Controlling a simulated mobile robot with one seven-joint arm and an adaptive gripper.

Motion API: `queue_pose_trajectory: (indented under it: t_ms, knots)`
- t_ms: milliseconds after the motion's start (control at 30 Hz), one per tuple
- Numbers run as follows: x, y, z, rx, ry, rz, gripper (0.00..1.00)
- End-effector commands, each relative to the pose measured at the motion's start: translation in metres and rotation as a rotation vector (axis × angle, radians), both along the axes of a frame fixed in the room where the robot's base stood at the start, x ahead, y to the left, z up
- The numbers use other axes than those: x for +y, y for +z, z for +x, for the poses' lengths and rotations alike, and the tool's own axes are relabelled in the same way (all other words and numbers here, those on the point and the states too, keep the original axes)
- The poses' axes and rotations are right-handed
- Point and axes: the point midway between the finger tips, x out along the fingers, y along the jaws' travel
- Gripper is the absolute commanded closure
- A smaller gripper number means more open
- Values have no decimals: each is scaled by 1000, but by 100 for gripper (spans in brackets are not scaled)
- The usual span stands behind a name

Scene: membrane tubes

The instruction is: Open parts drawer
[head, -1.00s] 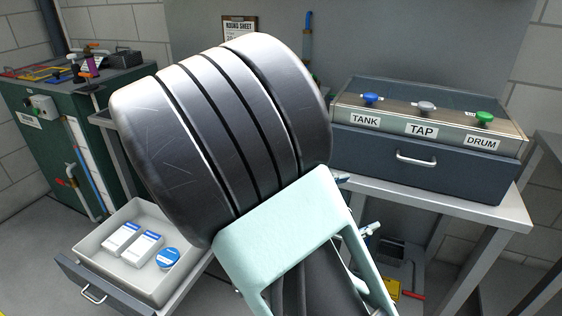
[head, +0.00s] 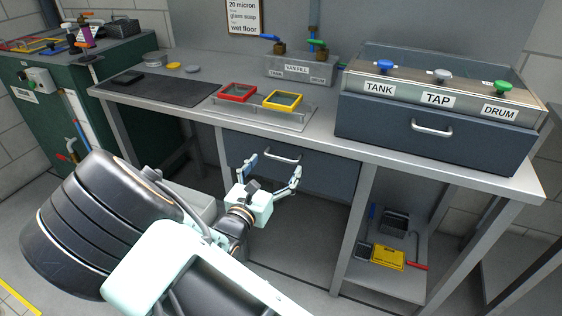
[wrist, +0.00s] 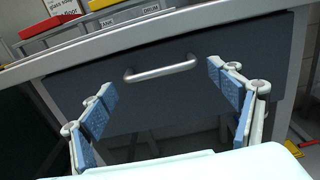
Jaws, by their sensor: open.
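A dark blue-grey drawer (head: 325,172) under the bench is shut, with a silver bar handle (head: 283,157) on its front. No label on it can be read. My gripper (head: 272,168) is open in front of it, its two fingers spread to either side of the handle. In the wrist view the drawer front (wrist: 220,40) fills the middle, and the handle (wrist: 160,69) lies between my blue-padded fingertips (wrist: 160,82). Nothing is between the pads that I can see as gripped. I cannot tell how far the fingertips are from the handle.
A lower shelf (head: 385,285) holds a yellow item.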

Motion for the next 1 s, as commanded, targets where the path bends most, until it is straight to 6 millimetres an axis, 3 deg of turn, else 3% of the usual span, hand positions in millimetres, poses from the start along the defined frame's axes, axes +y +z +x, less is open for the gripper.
queue_pose_trajectory:
  t_ms: [233, 600, 1000]
  knots:
    - [-12, -1, 30, 0, -2, 0, 17]
    - [-14, 0, 36, 1, -1, 0, 17]
    - [-15, 0, 36, 1, -3, 0, 60]
